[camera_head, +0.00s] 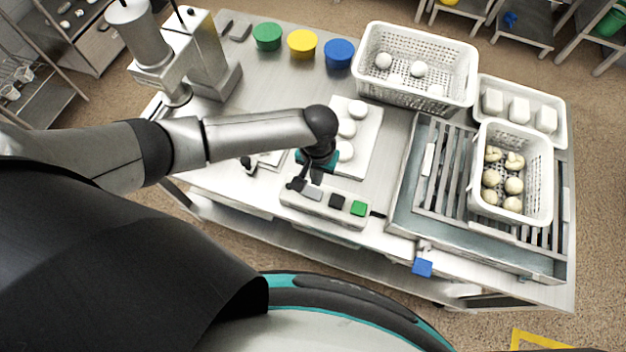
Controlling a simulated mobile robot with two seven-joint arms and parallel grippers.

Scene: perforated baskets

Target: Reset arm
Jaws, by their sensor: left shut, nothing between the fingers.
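My left arm comes in from the left and reaches over the steel table (262,75). My left gripper (298,183) points down at the left end of a white control box (322,206) with grey, black and green buttons. The gripper is shut with nothing in it. Whether its fingertips touch the box I cannot tell. My right gripper is not in view.
A white tray (372,125) with white rounds lies behind the gripper. White perforated baskets (372,82) (540,200) stand at the back and right, one on a slatted rack (425,195). Green, yellow and blue tubs (338,54) stand at the back.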

